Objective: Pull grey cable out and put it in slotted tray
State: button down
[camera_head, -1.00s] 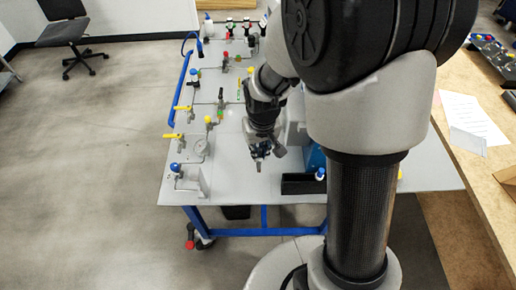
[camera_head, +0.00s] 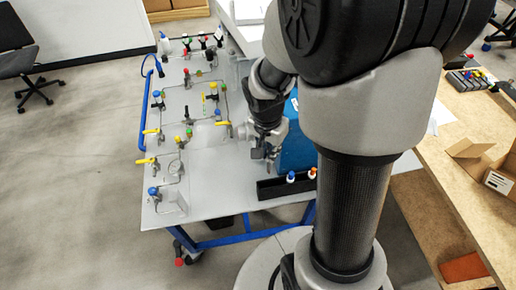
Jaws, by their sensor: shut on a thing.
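My gripper (camera_head: 264,155) points down over the table, just left of the blue analyser box (camera_head: 295,152) and behind the black tray. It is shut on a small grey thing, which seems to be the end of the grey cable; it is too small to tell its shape. The rest of the cable cannot be made out. The black tray (camera_head: 268,190), which may be the slotted tray, lies at the table's near edge. A blue-topped piece and an orange-topped piece stand at its right part. My arm hides what lies further right.
Pipework with coloured valves (camera_head: 184,140) fills the left of the grey table (camera_head: 215,203). A blue rail (camera_head: 147,120) runs along its left edge. A wooden bench (camera_head: 440,195) with an open cardboard box (camera_head: 475,155) stands right.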

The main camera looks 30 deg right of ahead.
aim_at(270, 169)
jog(key=shift+f+b, duration=2.25)
jog(key=shift+f, duration=0.75)
jog(key=shift+f+b, duration=0.2)
jog(key=shift+b, duration=0.15)
notch_tip(270, 169, down, 9)
jog(key=b, duration=0.9)
jog(key=c, duration=1.6)
grip_release()
jog(key=shift+o, duration=0.2)
